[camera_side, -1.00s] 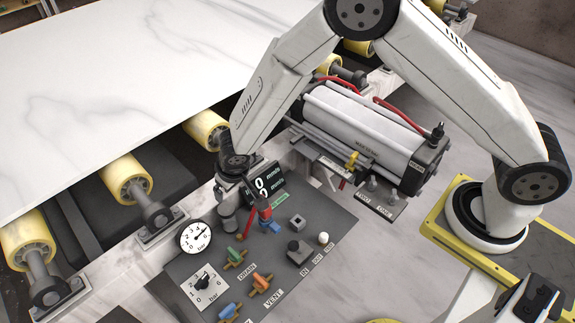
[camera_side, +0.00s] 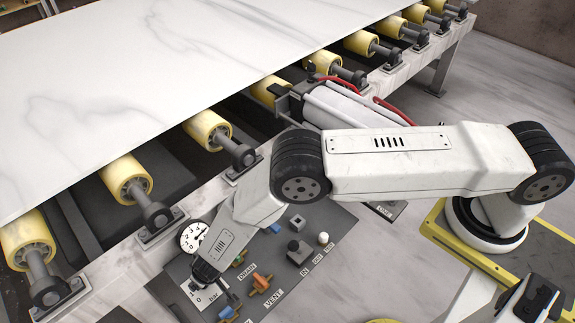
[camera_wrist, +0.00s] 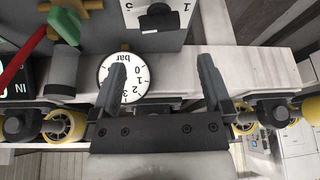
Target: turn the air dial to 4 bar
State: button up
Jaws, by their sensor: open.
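The air dial's white plate (camera_side: 193,293) lies on the dark panel in the side view, marked with numbers and "bar"; my wrist covers its knob there. In the wrist view part of the plate (camera_wrist: 178,35) and a dark knob (camera_wrist: 157,17) show at the top edge; the knob's setting is not readable. A round white pressure gauge (camera_wrist: 120,92) marked bar shows behind my left finger; it is partly covered by my arm in the side view (camera_side: 190,238). My gripper (camera_wrist: 160,62) is open and empty, apart from the knob, which lies beyond its fingertips in the picture.
An orange valve handle (camera_side: 261,281) and a blue one (camera_side: 229,312) sit close beside my wrist. A green valve (camera_wrist: 66,24) and red lever (camera_wrist: 17,62) show in the wrist view. Rollers (camera_side: 125,175) and the slab (camera_side: 110,90) lie to the left.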

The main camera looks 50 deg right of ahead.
jog(key=shift+f, duration=0.15)
jog(key=shift+x, duration=3.7)
jog(key=c, duration=1.1)
jog(key=shift+w+n+y, duration=0.1)
jog(key=shift+n+y, duration=0.7)
jog(key=shift+n, duration=1.2)
jog(key=shift+d+n+g+y, duration=0.1)
jog(key=shift+n+g+y, duration=0.55)
jog(key=shift+n, duration=1.35)
